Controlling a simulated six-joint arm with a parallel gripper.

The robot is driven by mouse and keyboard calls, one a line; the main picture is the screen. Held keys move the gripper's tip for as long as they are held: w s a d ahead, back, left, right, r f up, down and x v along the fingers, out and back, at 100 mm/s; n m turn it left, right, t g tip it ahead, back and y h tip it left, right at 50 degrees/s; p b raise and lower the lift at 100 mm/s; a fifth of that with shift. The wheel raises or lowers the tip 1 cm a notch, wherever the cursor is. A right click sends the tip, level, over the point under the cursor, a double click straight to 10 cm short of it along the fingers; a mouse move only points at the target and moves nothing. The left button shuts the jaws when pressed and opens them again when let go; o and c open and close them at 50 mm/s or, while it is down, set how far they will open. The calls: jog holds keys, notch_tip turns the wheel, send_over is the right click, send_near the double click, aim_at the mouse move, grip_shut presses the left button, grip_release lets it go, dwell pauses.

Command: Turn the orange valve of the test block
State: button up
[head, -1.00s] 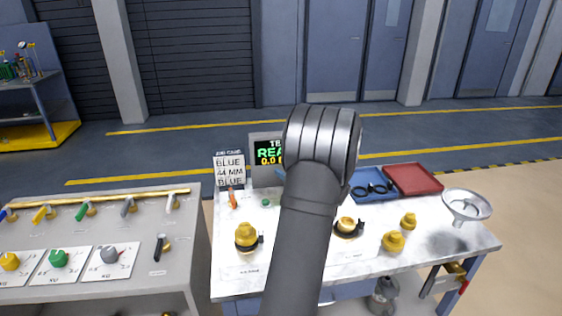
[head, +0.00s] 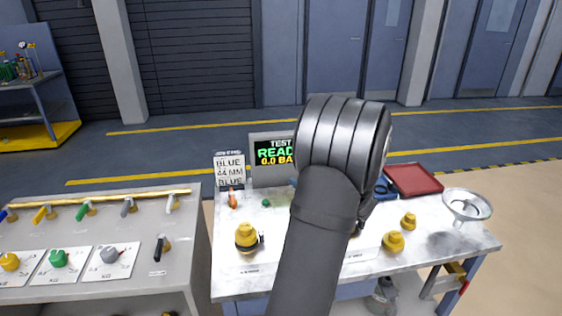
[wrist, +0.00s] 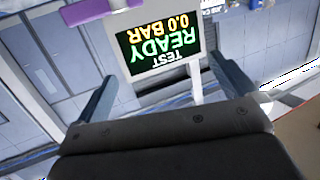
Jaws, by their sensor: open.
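The orange valve handle (head: 232,199) stands at the table's back left, below a white sign and left of a small green knob (head: 266,203). The test display (head: 275,153) stands behind them and reads TEST READY 0.0 BAR. In the wrist view the display (wrist: 160,48) appears upside down beyond my gripper (wrist: 162,68). The two fingers are spread apart with nothing seen between them. In the head view my own arm hides the gripper. The orange valve is not seen in the wrist view.
Yellow caps (head: 246,237) (head: 393,241), a red tray (head: 414,180) and a funnel (head: 467,205) are on the table (head: 440,250). A grey panel (head: 120,220) with levers and knobs stands left. A purple bar (wrist: 92,11) shows in the wrist view.

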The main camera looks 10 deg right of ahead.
jog(key=shift+s+d, duration=0.15)
jog(key=shift+s, duration=0.2)
jog(key=shift+r, duration=0.1)
jog(key=shift+c, duration=1.3)
jog(key=a, duration=0.2)
jog(key=a+g+y, duration=0.1)
jog(key=a, duration=0.1)
jog(key=a+g, duration=0.1)
jog(key=shift+w+a+r+n+y, duration=0.2)
jog(key=shift+w+a+n+y, duration=0.2)
jog(key=c, duration=0.9)
jog(key=m+g+h, duration=0.4)
jog(key=g+h, duration=0.3)
jog(key=g, duration=0.1)
send_near(232, 195)
jog(key=x, duration=1)
jog(key=shift+f, duration=0.15)
jog(key=shift+c, duration=0.2)
